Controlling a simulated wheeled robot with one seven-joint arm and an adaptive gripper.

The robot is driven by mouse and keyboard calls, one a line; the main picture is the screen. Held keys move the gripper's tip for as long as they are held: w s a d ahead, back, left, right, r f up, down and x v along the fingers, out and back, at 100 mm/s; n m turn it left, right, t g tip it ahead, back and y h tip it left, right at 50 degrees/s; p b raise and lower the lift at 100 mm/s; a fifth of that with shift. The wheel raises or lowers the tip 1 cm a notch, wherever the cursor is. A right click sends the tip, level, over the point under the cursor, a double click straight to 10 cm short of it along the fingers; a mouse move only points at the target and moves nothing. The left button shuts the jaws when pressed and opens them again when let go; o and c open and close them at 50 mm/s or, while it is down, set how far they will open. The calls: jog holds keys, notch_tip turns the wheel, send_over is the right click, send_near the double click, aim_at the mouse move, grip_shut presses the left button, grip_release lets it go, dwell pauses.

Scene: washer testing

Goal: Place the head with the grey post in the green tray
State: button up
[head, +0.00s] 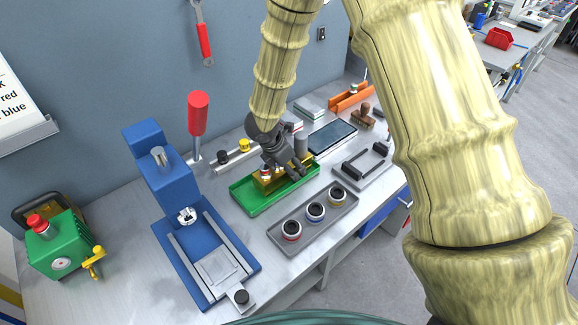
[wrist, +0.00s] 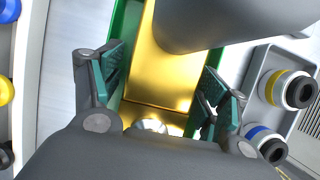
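The head is a yellow brass block (head: 268,183) in the green tray (head: 248,209), partly hidden by my gripper. A grey post (head: 301,145) shows just behind my gripper and seems to rise from the block. In the wrist view the brass block (wrist: 172,75) lies beyond the fingers, with the grey post (wrist: 225,22) large at the top right. The green tray's edge (wrist: 122,35) shows beside the block. My gripper (wrist: 160,100) is over the tray with its two fingers spread apart, and no contact with the block shows. A small red-and-white part (head: 265,172) sits at the block's near end.
A grey tray (head: 290,213) with three ringed parts, red (head: 291,230), blue (head: 316,211) and yellow (head: 337,194), lies in front. A blue press (head: 165,180) with a red-handled lever (head: 198,115) stands left. A tablet (head: 333,138) and grey fixture (head: 362,166) lie right.

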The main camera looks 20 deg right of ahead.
jog(key=shift+r, duration=0.15)
jog(key=b+v, duration=0.1)
jog(key=v, duration=1.1)
jog(key=shift+b, duration=0.4)
dwell(1.8)
